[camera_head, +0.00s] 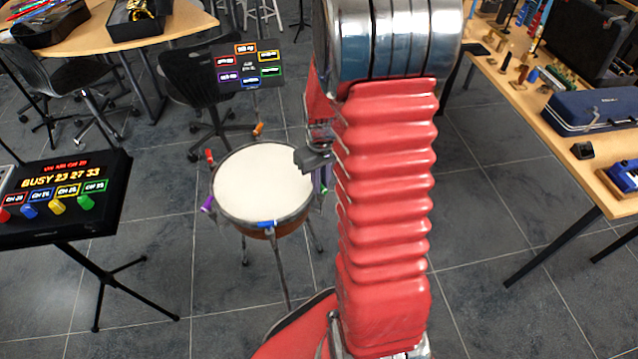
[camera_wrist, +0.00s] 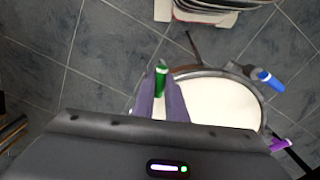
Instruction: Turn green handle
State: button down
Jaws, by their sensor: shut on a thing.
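A round drum (camera_head: 262,185) with a white head stands on legs on the floor, with small coloured handles around its rim. The green handle (camera_wrist: 161,82) is at the rim in the wrist view, upright between the two fingers of my gripper (camera_wrist: 161,92), which are shut on it. In the head view my gripper (camera_head: 314,160) is at the drum's right edge, and my arm hides most of that side.
Other rim handles are red (camera_head: 209,155), orange (camera_head: 258,129), purple (camera_head: 207,204) and blue (camera_head: 266,224). A lit panel (camera_head: 249,69) reads coloured labels behind the drum. A black console (camera_head: 68,195) on a stand is left; a table (camera_head: 575,150) is right.

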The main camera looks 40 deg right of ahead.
jog(key=shift+w, duration=0.15)
jog(key=c, duration=1.9)
grip_release()
jog(key=shift+r, duration=0.1)
notch_tip(320, 180, up, 14)
jog(key=shift+f, duration=0.2)
